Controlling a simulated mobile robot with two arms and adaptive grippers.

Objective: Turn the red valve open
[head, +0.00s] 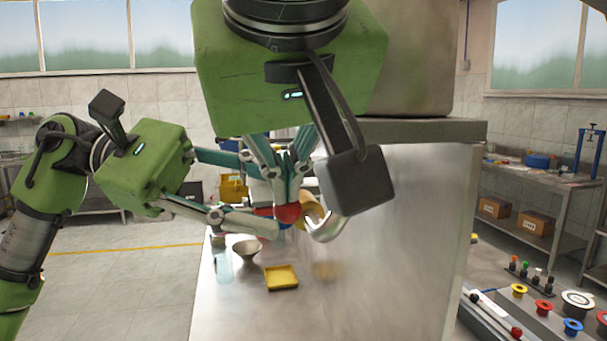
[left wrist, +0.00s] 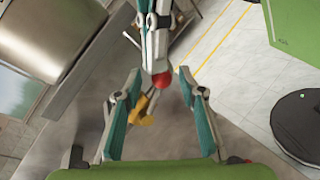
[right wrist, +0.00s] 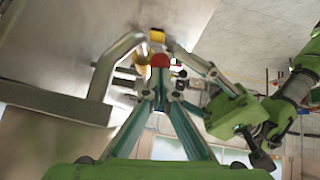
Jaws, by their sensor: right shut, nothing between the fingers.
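The rounded red valve part (head: 288,213) shows beside a curved metal spout (head: 328,231) at the steel cabinet's front. It also shows in the left wrist view (left wrist: 161,80) and the right wrist view (right wrist: 160,60). My right gripper (head: 284,198) points down with its fingers together and empty, its tips right at the red part. I cannot tell whether they touch it. My left gripper (head: 256,196) comes in from the left with its fingers spread wide. In the left wrist view the red part and the right fingertips appear between the left fingers, which do not grip them.
A yellow square dish (head: 281,278) and a grey bowl (head: 246,249) stand on the steel counter (head: 235,310) below. A large steel cabinet (head: 410,230) blocks the right side. A side bench (head: 540,185) with boxes stands farther right. Both grippers are close together.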

